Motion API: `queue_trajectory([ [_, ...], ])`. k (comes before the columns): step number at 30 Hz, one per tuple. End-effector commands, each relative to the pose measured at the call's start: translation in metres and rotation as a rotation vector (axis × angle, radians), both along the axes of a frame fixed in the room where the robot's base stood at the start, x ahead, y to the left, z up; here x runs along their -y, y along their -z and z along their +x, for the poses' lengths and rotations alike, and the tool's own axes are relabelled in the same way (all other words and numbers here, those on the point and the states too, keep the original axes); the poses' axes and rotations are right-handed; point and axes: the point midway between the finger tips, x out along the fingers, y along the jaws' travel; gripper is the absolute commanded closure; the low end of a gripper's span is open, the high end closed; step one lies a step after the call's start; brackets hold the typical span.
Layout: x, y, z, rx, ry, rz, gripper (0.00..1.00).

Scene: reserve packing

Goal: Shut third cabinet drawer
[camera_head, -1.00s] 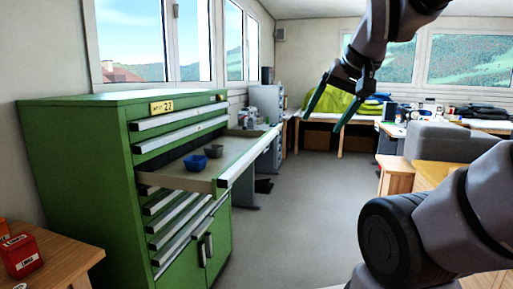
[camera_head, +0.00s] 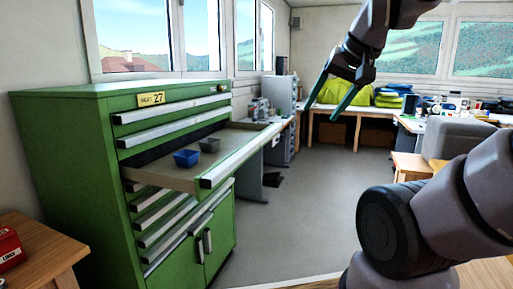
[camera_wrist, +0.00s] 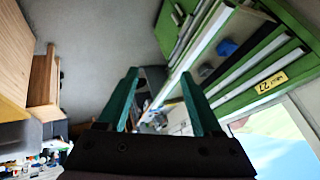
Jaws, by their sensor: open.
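The green cabinet (camera_head: 65,170) stands at the left in the head view, with several drawers in its front. Its third drawer from the top (camera_head: 165,178) is pulled far out, its silver front rail (camera_head: 235,158) facing the room. A blue bin (camera_head: 187,158) and a grey bin (camera_head: 210,145) sit inside it. My gripper (camera_head: 332,108) is open and empty, in the air to the right of the drawer front and apart from it. In the wrist view, my gripper's green fingers (camera_wrist: 165,95) are spread, and the drawer's rail (camera_wrist: 205,45) shows beyond them.
A wooden table (camera_head: 35,250) with a red box (camera_head: 10,248) stands at the lower left. Benches with goods (camera_head: 350,115) line the back wall. The grey floor (camera_head: 310,200) right of the cabinet is clear. A grey chair back (camera_head: 455,137) is at the right.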

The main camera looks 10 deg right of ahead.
Motion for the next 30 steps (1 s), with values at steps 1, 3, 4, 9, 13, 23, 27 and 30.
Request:
queue_trajectory([
  [1, -0.001, 0.000, 0.002, -0.006, 0.007, 0.011, 0.58],
  [3, -0.003, 0.001, 0.008, -0.031, 0.038, 0.054, 0.85],
  [4, -0.005, 0.002, 0.013, -0.048, 0.063, 0.085, 0.96],
  [9, -0.025, 0.015, 0.056, -0.233, 0.320, 0.343, 1.00],
  [13, -0.046, 0.037, 0.096, -0.416, 0.608, 0.530, 1.00],
  [23, -0.100, 0.113, 0.170, -0.708, 1.328, 0.750, 1.00],
  [27, -0.110, 0.129, 0.181, -0.734, 1.474, 0.775, 1.00],
  [30, -0.113, 0.135, 0.184, -0.738, 1.509, 0.782, 1.00],
])
